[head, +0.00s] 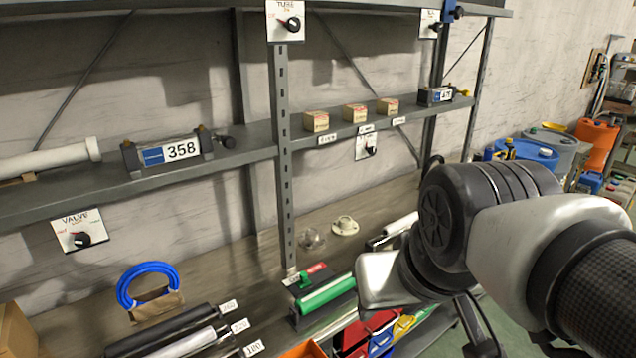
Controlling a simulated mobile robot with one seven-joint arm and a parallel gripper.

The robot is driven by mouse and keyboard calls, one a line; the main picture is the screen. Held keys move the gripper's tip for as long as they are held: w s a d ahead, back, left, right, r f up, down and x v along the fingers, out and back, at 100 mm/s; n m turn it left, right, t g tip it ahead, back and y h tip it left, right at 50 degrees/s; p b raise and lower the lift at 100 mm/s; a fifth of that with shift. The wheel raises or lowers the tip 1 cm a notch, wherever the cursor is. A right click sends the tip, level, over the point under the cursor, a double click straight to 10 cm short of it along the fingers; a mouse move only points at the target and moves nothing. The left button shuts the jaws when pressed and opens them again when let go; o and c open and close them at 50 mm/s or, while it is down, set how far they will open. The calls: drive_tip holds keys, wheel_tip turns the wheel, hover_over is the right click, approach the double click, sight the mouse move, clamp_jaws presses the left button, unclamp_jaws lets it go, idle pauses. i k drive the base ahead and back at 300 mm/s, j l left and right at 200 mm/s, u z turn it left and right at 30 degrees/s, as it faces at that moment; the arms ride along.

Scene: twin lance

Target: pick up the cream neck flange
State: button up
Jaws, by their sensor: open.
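The cream neck flange (345,225) lies on the lower bench surface near the back wall, its raised neck pointing up. A similar greyish, glassy-looking flange (312,239) sits just left of it. My arm reaches in from the right. My gripper (480,335) shows only in part at the bottom, below the black wrist joint; it is open, and its fingertips are partly hidden or cut off. It is apart from the cream flange, to the right and nearer the camera. Nothing is seen in it.
A shelf upright (284,150) stands left of both flanges. The upper shelf (240,150) carries small boxes (354,112) and runs above them. A green roller-like tool (325,294) lies in front, a white cylinder (402,223) to the right. Blue coiled hose (148,282) is far left.

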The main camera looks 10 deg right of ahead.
sight(344, 225)
drive_tip(key=z, duration=0.15)
drive_tip(key=i+l+u, duration=0.35)
drive_tip(key=l, duration=0.35)
drive_tip(key=i+l+u, duration=0.4)
drive_tip(key=l, duration=0.35)
drive_tip(key=i+l+u, duration=0.2)
drive_tip(key=l, duration=0.25)
drive_tip(key=l+u, duration=0.15)
drive_tip(key=l, duration=0.25)
